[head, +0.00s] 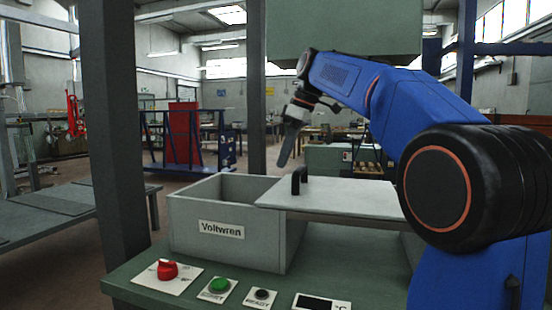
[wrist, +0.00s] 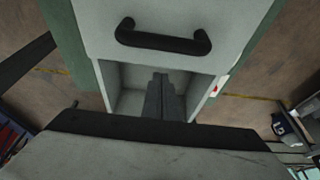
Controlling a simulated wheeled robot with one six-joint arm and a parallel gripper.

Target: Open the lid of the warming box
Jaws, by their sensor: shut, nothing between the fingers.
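The warming box (head: 190,228) is a pale grey box labelled "Voltwren" on a green bench. Its flat lid (head: 345,195) sits shifted to the right and juts past the box's right side. The left part of the box is open, and the inside I can see looks empty. A black bar handle (head: 300,180) stands near the lid's left edge; it also shows in the wrist view (wrist: 163,42). My gripper (head: 283,164) is shut and empty, pointing down above the box, apart from the handle. In the wrist view, its fingers (wrist: 160,78) show against the opening, beside the handle.
A red knob (head: 167,270), a green button (head: 219,285), a black button (head: 262,294) and a small display (head: 318,302) line the bench front. A dark post (head: 112,130) rises at the left.

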